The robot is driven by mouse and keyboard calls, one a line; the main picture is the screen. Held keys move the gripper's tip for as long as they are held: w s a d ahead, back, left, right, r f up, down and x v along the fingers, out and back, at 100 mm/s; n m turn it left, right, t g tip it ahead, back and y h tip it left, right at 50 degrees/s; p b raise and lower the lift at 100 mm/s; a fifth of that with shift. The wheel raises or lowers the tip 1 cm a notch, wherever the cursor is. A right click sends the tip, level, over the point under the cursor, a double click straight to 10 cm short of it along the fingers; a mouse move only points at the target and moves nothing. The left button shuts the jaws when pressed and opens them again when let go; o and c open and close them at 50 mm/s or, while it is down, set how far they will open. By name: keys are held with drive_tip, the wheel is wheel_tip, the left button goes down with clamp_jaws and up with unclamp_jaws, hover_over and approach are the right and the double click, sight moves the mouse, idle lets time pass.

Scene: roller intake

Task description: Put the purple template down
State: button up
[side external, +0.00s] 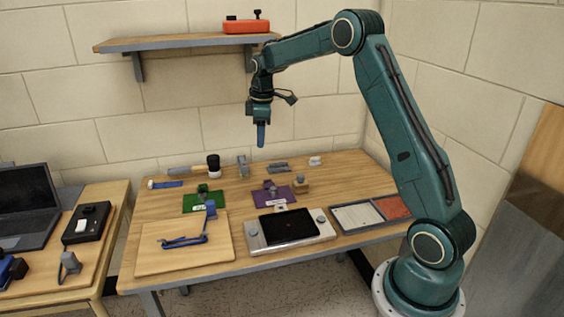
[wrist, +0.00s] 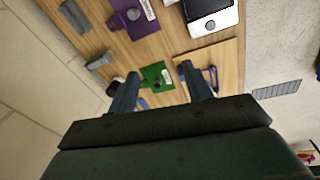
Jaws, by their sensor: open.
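The purple template (side external: 263,199) lies flat on the wooden table, with a grey knob and a white label on it. It also shows near the top of the wrist view (wrist: 148,28). My gripper (side external: 261,146) hangs high above the back of the table, pointing down, well clear of the template. In the wrist view my gripper (wrist: 160,70) has its two fingers apart with nothing held between them. The green template (side external: 196,202) lies left of the purple one and shows between and beyond the fingers in the wrist view (wrist: 155,77).
A grey device with a black screen (side external: 290,227) stands in front of the purple template. A wooden board (side external: 160,257) with a blue tool is at front left. A tray (side external: 345,228) sits at right. Small tools line the back. A wall shelf (side external: 180,42) is above.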

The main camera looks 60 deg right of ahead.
drive_tip(key=s+a+r+m+t, duration=0.2)
drive_tip(key=s+a+r+m, duration=0.1)
drive_tip(key=s+a+r, duration=1)
drive_tip(key=s+a+f+m+t, duration=0.1)
drive_tip(key=s+a, duration=0.3)
drive_tip(key=s, duration=0.5)
drive_tip(key=s+a+f+m+t, duration=0.1)
drive_tip(key=s+a, duration=0.4)
drive_tip(key=s, duration=0.5)
drive_tip(key=shift+s+a+f+m+y, duration=0.25)
drive_tip(key=shift+f+m, duration=0.35)
drive_tip(key=shift+m, duration=0.4)
drive_tip(key=shift+w, duration=0.1)
